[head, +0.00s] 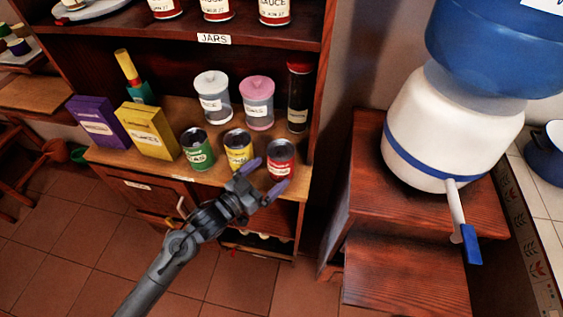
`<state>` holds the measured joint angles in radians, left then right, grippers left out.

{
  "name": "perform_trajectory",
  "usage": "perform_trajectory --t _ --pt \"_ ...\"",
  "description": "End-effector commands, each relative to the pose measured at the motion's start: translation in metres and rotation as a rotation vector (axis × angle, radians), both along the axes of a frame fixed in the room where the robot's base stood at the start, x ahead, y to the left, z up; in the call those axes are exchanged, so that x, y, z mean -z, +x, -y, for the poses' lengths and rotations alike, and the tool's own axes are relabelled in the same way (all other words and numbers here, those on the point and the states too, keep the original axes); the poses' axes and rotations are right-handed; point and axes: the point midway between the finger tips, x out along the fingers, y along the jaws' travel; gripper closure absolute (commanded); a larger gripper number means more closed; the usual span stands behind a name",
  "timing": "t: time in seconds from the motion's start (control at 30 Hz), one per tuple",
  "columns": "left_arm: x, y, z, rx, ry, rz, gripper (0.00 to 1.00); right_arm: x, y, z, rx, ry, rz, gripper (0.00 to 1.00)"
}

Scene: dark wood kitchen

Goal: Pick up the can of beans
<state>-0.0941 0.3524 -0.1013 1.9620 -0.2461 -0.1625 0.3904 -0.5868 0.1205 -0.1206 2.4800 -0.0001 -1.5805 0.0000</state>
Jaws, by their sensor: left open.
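Three small cans stand in a row on the front of the middle shelf: a green can (197,149), a yellow can (238,150) and a red can (281,159) at the right. The green label seems to end in "AS"; the red and yellow labels are too small to read surely, so I cannot confirm which holds beans. My left gripper (264,177) is open and empty, just in front of the red can. Its two purple fingers point up and right towards that can, one near its left side and one below its front. My right gripper is not in view.
Behind the cans stand a white-lidded jar (213,97), a pink-lidded jar (257,103) and a dark bottle (299,97). A yellow box (150,130) and a purple box (98,122) stand left. A water dispenser (445,130) stands right on a wooden stand.

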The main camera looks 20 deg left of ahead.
Motion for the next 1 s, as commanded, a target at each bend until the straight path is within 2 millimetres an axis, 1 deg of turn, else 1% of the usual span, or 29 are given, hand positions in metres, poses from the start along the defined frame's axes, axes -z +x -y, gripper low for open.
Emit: perform_trajectory --t 0.17,0.4,0.53,0.63,0.87,0.97,1.0 --pt "0.0 0.008 0.004 0.001 0.0 0.001 0.0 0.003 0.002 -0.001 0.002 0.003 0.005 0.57" --pt "-0.003 0.034 0.014 -0.001 -0.001 0.003 0.0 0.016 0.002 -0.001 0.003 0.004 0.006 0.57" --pt "-0.003 0.045 0.019 0.0 -0.001 0.002 0.0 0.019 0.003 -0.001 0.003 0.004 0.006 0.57" --pt "-0.004 0.05 0.021 0.0 0.0 0.001 0.0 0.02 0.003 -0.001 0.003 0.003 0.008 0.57" --pt "-0.004 0.05 0.021 -0.001 0.001 0.0 0.0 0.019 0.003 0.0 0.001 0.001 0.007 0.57" --pt "-0.004 0.05 0.021 -0.001 0.001 0.0 0.14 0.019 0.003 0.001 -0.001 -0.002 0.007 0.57" --pt "-0.004 0.05 0.021 -0.001 0.001 0.0 0.2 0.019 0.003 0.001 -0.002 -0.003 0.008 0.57"
